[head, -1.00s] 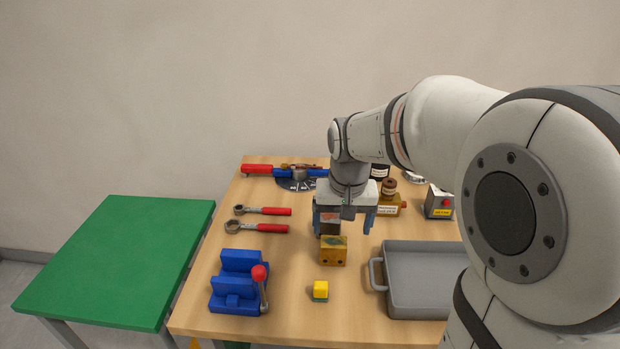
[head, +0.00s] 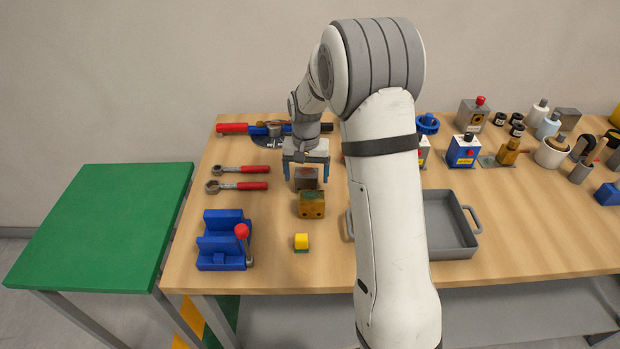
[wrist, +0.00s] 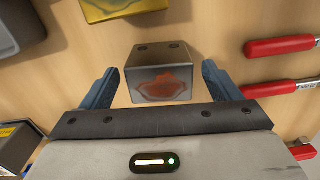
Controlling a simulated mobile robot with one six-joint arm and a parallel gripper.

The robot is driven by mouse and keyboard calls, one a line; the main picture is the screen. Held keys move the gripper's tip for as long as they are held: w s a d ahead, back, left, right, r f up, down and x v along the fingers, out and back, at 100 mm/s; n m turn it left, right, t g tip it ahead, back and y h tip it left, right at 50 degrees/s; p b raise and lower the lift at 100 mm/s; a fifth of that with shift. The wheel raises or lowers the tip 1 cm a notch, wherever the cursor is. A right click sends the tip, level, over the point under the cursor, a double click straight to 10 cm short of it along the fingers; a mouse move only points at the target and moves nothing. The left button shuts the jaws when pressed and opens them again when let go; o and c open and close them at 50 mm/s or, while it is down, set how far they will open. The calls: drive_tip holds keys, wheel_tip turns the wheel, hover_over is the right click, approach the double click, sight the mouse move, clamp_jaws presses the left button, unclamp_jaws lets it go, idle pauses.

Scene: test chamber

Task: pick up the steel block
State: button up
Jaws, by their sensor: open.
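The steel block (head: 306,180) is a dark grey block with a rusty reddish patch. It stands on the wooden table, just behind a yellow-brown block (head: 312,205). My gripper (head: 306,178) is open above it, with its blue fingers to the left and right. In the wrist view the steel block (wrist: 158,75) lies between the two spread fingers of my gripper (wrist: 160,88), with a gap on each side. The yellow-brown block also shows at the top of the wrist view (wrist: 125,8).
Two red-handled wrenches (head: 238,178) lie left of the block. A grey tray (head: 450,225) is partly hidden by my arm. Several bottles and devices stand at the right.

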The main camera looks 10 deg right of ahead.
drive_tip(key=shift+f, duration=1.25)
drive_tip(key=shift+c, duration=0.5)
drive_tip(key=c, duration=1.1)
drive_tip(key=shift+r, duration=0.1)
